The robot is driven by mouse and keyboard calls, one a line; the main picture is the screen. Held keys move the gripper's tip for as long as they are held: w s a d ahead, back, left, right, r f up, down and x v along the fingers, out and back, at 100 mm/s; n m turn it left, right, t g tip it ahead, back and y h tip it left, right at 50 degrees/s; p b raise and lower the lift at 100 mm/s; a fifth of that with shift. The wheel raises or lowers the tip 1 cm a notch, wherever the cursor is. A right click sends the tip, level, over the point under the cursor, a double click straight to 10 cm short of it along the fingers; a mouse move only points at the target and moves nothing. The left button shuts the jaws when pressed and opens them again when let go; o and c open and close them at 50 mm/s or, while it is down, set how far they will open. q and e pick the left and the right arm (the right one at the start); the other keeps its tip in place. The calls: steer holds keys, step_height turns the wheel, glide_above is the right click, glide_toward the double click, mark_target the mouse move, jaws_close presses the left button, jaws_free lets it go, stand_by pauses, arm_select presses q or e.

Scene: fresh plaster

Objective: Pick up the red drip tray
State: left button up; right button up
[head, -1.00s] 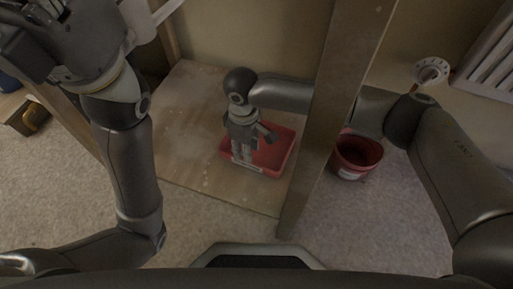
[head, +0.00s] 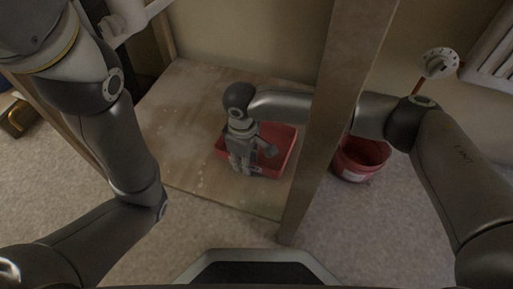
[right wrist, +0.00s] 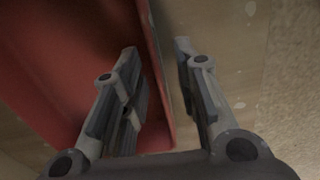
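The red drip tray (head: 281,147) lies on a pale wooden board, left of a wooden post, in the head view. My right gripper (head: 244,168) points down at the tray's near left part and hides some of it. In the right wrist view the tray (right wrist: 60,75) fills the left side. The right gripper (right wrist: 160,95) is open there, one finger over the tray's inside and one outside, with the tray's side wall between them. I cannot tell whether either finger touches it. My left arm rises at the left of the head view; its gripper is not clearly seen.
The wooden board (head: 185,120) has bare room left of the tray. The upright post (head: 335,105) stands in front of my right forearm. A red bucket (head: 358,160) stands on the carpet right of the post. A radiator (head: 493,50) is at the upper right.

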jaws_close()
steer(key=shift+r, duration=0.1)
stand_by(0.5)
